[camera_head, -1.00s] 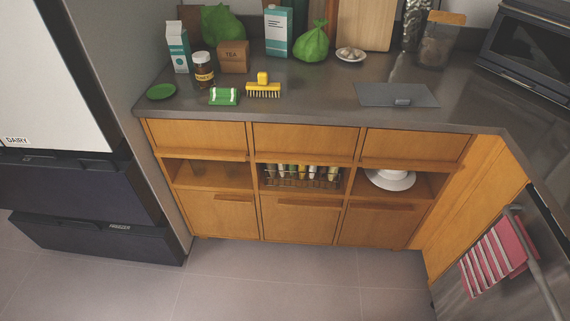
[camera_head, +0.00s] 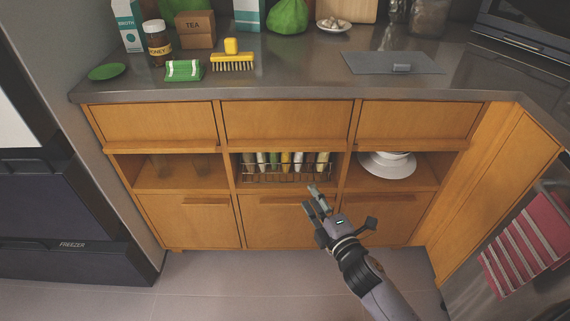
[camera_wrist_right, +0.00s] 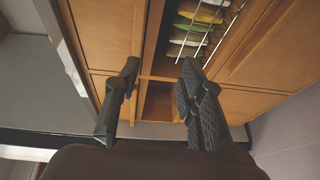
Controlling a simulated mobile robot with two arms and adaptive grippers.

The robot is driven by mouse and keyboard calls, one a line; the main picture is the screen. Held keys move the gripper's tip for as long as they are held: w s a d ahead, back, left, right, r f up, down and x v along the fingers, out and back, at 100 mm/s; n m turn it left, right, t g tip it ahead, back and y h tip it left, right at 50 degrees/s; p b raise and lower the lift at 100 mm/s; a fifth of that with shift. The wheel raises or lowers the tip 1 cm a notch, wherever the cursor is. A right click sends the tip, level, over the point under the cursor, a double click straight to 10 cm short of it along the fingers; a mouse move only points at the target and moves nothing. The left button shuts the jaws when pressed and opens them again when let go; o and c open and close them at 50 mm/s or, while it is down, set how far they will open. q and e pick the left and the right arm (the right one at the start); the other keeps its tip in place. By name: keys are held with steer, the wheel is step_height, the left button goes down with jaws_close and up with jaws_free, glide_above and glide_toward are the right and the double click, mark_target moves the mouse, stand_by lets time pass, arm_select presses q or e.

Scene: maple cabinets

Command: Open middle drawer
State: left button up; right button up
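The middle drawer (camera_head: 288,122) is a plain wooden front in the top row, between the left drawer (camera_head: 152,124) and the right drawer (camera_head: 412,123). It looks shut, flush with its neighbours. In the right wrist view its front (camera_wrist_right: 108,32) seems to show at upper left, turned sideways. My right gripper (camera_head: 311,197) is in front of the cabinet, below the drawer and near the rack cubby's lower edge in the picture. In the right wrist view its two fingers (camera_wrist_right: 160,72) are spread with nothing between them. My left gripper is not in view.
White dishes (camera_head: 387,163) stand in the right cubby. Lower fronts have handles, such as the middle one (camera_head: 290,201). The counter (camera_head: 300,72) overhangs the drawers. A fridge (camera_head: 60,190) stands at left.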

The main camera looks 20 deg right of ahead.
mark_target(286, 150)
steer(key=shift+n+t, duration=0.4)
steer(key=w+r, duration=0.1)
steer(key=w, duration=0.4)
steer(key=w+a+r+b, duration=0.1)
steer(key=w, duration=0.4)
steer(key=w+a+r, duration=0.1)
steer(key=w, duration=0.5)
steer(key=shift+a, duration=0.1)
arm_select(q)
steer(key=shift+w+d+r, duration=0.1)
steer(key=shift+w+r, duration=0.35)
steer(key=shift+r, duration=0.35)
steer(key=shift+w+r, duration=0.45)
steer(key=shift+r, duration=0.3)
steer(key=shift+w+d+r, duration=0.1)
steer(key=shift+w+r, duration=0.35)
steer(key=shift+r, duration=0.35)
arm_select(e)
steer(key=shift+w+a, duration=0.1)
steer(key=shift+w, duration=0.6)
steer(key=shift+c, duration=0.2)
jaws_close()
